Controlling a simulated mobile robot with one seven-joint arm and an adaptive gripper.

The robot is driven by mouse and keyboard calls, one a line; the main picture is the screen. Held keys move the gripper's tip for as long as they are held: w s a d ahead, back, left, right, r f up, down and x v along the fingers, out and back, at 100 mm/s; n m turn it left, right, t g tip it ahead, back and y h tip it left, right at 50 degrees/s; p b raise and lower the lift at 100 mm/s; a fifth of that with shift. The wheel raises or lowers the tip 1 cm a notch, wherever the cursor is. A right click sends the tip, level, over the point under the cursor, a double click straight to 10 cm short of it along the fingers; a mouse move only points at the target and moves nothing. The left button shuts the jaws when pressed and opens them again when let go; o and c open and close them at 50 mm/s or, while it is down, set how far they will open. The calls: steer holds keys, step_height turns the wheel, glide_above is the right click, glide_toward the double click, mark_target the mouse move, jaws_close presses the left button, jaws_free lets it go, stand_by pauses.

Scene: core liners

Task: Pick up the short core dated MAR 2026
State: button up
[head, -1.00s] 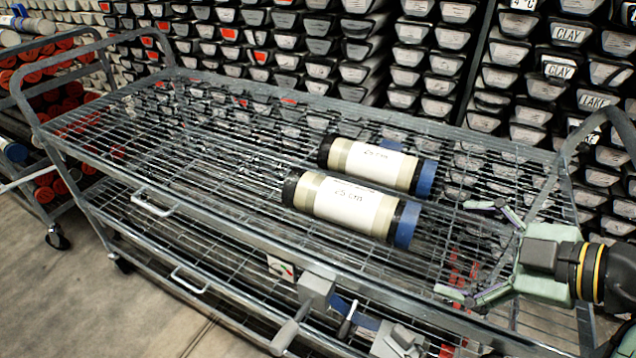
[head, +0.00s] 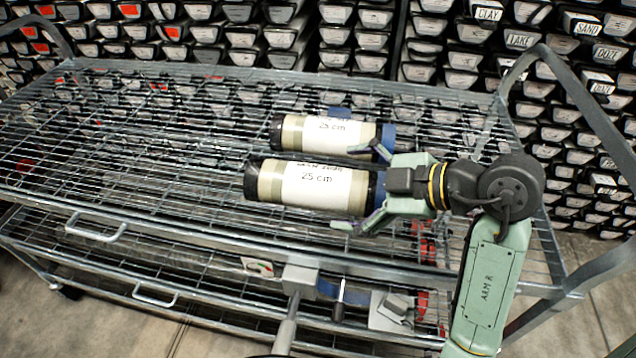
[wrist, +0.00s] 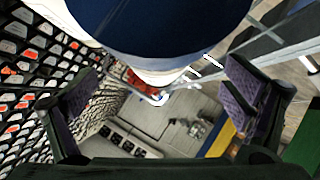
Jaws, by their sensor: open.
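Two short cores lie side by side on the cart's top wire shelf, each a cream tube with a black end, a blue end and a white label reading "25 cm". The rear core (head: 300,135) is partly behind my upper finger. The front core (head: 270,180) is nearer the cart's front edge. The label's upper line is too small to read a date. My gripper (head: 352,188) is open at the front core's blue end, one finger on each side of it in the picture. In the wrist view, a blue end cap (wrist: 160,25) fills the top, beyond the open fingers.
The wire cart (head: 180,215) has a lower shelf and a metal rail around the top. Its curved right handle (head: 590,100) rises beside my arm. Racks of labelled core boxes (head: 440,55) stand close behind. The shelf left of the cores is clear.

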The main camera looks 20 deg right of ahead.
mark_target(328, 185)
steer(key=p+x, duration=0.1)
steer(key=x, duration=0.3)
steer(key=shift+w+a+f, duration=0.1)
steer(key=shift+w+a, duration=0.2)
steer(key=shift+c, duration=0.6)
steer(key=c, duration=1.9)
